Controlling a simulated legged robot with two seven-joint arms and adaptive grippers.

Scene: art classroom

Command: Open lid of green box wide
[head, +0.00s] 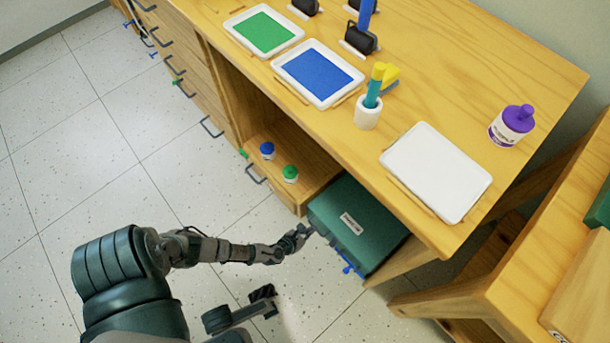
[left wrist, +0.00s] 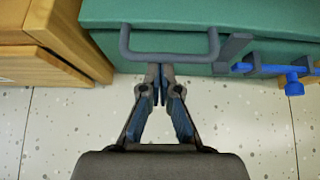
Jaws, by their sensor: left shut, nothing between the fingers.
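The green box (head: 335,205) sits under the table top in the head view, beside a wooden drawer unit. Its top looks closed and carries a small pale label. In the left wrist view the green box (left wrist: 260,15) fills the upper part, with a grey U-shaped handle (left wrist: 168,57) on its front. My left gripper (head: 303,232) is at the near left corner of the box. In the left wrist view my left gripper (left wrist: 160,70) is shut and empty, fingertips at the handle's bar; I cannot tell whether they touch it.
A blue clamp-like part (left wrist: 290,75) sticks out at the box front, right of the handle. Speckled floor (head: 60,150) is free at left.

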